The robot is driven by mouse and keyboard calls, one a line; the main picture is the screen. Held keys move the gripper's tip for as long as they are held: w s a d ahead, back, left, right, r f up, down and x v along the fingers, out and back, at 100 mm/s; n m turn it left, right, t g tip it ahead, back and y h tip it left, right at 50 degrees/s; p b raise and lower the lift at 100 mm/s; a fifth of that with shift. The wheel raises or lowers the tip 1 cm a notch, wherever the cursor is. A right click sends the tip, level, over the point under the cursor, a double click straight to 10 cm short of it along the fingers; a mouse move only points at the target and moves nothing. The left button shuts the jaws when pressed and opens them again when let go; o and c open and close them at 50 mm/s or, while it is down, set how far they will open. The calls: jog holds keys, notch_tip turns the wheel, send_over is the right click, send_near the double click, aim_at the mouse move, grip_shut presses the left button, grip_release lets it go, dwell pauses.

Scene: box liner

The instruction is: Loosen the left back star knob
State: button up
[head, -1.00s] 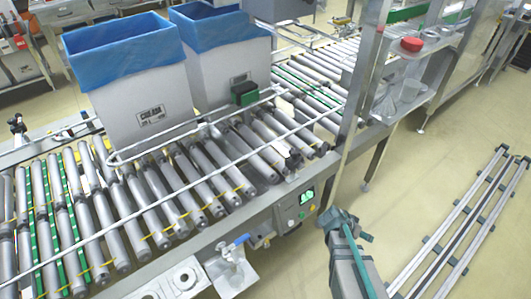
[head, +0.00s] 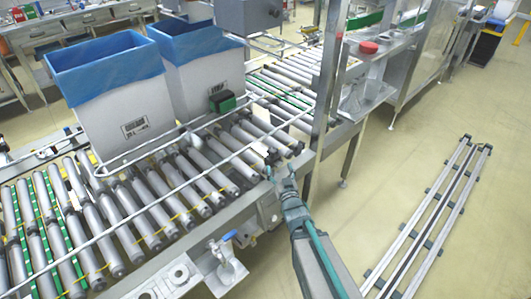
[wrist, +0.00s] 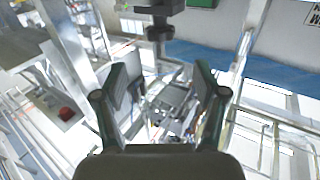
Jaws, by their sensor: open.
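My gripper (head: 286,176) is at the front rail near the right end of the roller section. In the wrist view my gripper (wrist: 160,85) has its two fingers wide apart with nothing held between them. A dark knob-like piece (wrist: 159,36) on a dark block shows beyond the fingertips, apart from them. Another black piece (head: 3,151) is cut by the left edge. I cannot tell for certain which is the left back star knob.
Two white boxes with blue liners (head: 105,65) (head: 190,40) stand on the roller conveyor (head: 105,215). A metal post (head: 326,85) rises just right of my gripper. A blue-handled valve (head: 228,240) is on the front. The floor to the right is open around a rail (head: 430,220).

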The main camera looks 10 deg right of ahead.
aim_at(274, 154)
jog(key=w+b, duration=0.2)
jog(key=b, duration=0.2)
jog(key=w+b, duration=0.1)
jog(key=b, duration=0.3)
jog(key=w+b, duration=0.2)
jog(key=b, duration=0.3)
jog(key=shift+w+a+f, duration=0.15)
jog(key=shift+w+f, duration=0.2)
jog(key=shift+w+a+r+p, duration=0.15)
jog(key=shift+w+p, duration=0.2)
jog(key=shift+w, duration=0.95)
jog(key=shift+w+r+p, duration=0.1)
jog(key=shift+w+p, duration=0.25)
jog(key=shift+w, duration=0.9)
